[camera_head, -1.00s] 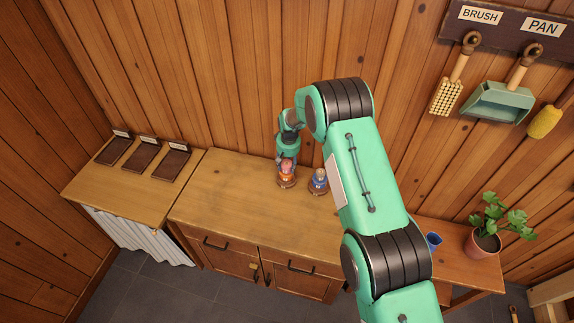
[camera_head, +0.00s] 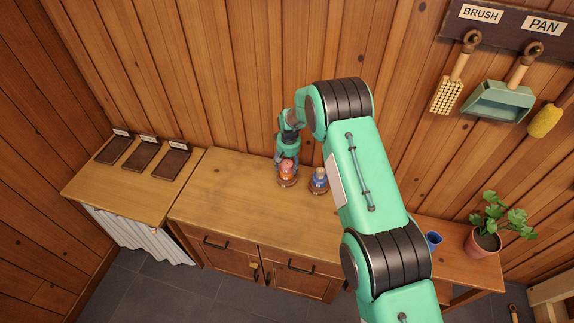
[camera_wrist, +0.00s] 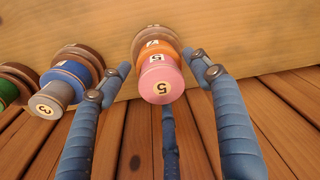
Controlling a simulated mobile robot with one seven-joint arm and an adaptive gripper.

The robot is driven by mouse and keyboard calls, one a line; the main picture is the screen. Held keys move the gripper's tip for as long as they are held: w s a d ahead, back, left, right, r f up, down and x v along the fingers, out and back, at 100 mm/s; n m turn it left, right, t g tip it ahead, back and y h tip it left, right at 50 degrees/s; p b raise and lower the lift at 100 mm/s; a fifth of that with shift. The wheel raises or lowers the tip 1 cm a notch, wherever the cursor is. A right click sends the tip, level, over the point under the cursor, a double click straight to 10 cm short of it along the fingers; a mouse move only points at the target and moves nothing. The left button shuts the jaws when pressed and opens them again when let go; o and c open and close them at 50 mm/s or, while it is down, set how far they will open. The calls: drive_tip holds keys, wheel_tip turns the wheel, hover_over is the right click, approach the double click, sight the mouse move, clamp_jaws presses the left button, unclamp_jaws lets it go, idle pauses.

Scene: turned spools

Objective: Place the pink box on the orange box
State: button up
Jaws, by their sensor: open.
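The pink box (camera_wrist: 161,81), a round spool-like piece marked 5, sits on the orange box (camera_wrist: 154,49) in the wrist view, and the two look touching and lined up. In the head view the pink box (camera_head: 287,166) shows on top of the orange box (camera_head: 287,176). My gripper (camera_wrist: 162,68) has its blue fingers spread around the pink box, with gaps showing at both sides. In the head view my gripper (camera_head: 287,163) is right over the stack.
A brown round piece is under the orange box. Beside it stands a blue spool (camera_wrist: 72,75) with a grey one (camera_wrist: 52,99) marked 3 on it. A green spool (camera_wrist: 8,90) is farther left. The wooden bench (camera_head: 235,205) is clear in front and to the left.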

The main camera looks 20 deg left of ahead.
sight(288, 165)
drive_tip(key=shift+r, duration=0.15)
wheel_tip(288, 165, up, 12)
drive_tip(key=b, duration=0.1)
drive_tip(key=shift+s+d+b, duration=0.35)
drive_tip(key=shift+s+b, duration=0.05)
drive_tip(key=shift+s, duration=0.05)
idle(0.8)
